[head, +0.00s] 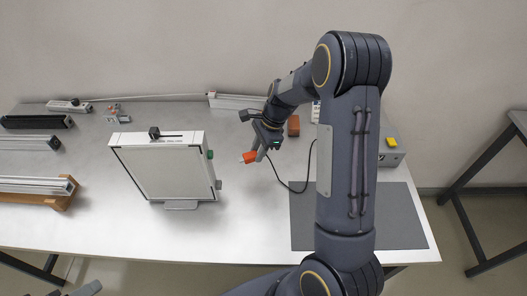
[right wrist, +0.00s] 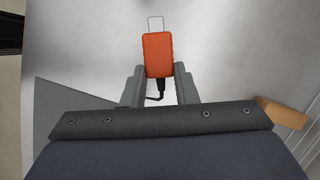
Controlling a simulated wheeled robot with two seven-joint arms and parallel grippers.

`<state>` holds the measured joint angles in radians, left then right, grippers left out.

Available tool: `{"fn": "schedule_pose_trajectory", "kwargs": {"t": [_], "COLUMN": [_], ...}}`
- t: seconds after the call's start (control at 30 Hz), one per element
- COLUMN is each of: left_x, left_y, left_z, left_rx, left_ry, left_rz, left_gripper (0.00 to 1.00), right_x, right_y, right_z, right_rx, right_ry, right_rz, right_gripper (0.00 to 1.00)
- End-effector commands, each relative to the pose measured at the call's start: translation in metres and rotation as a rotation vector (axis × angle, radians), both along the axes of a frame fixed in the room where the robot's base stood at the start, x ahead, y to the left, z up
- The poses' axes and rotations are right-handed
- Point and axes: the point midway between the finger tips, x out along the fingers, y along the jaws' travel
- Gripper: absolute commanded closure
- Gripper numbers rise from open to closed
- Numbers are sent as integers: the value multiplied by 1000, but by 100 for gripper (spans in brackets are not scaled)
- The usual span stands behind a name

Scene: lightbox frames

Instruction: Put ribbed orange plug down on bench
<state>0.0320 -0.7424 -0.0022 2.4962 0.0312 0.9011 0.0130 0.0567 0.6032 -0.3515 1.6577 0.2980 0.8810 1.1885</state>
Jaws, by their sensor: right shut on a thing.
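The ribbed orange plug (right wrist: 158,55) is held between the two fingers of my right gripper (right wrist: 159,88) in the right wrist view. Its metal end points away from the gripper and a dark cord leaves its back. In the head view the plug (head: 249,157) shows at the tip of my right gripper (head: 261,155), over the bench (head: 240,225), to the right of the white framed lightbox. I cannot tell whether the plug touches the bench. A small part of what seems to be my left arm shows at the bottom left; its fingertips are not clear.
The white lightbox (head: 165,172) stands left of the plug. A grey mat (head: 305,225) lies to the right, partly behind my arm. A brown block (head: 293,126) and a grey box with a yellow top (head: 391,158) are farther back. Bare bench lies in front of the plug.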

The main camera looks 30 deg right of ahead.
Motion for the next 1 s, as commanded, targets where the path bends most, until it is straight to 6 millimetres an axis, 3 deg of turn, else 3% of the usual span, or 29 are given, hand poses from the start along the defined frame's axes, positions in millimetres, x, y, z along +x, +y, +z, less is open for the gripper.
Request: {"fn": "schedule_pose_trajectory", "kwargs": {"t": [0.17,0.3,0.4,0.67,0.87,1.0], "left_x": [0,0,0,0,0,0], "left_y": [0,0,0,0,0,0], "left_z": [0,-7,-12,-23,-44,-42], "left_rx": [0,0,0,0,0,0], "left_ry": [0,0,0,0,0,0], "left_rz": [0,0,0,0,0,0], "left_gripper": [35,35,35,35,35,35], "right_x": [26,37,43,51,52,52], "right_y": [-38,-53,-61,-71,-73,-73], "right_z": [-22,-53,-63,-78,-108,-108], "right_rx": [-2,0,1,0,1,0], "right_ry": [3,2,0,0,1,-1], "right_rz": [-2,1,1,2,4,4], "right_gripper": [100,100,100,100,100,100]}}
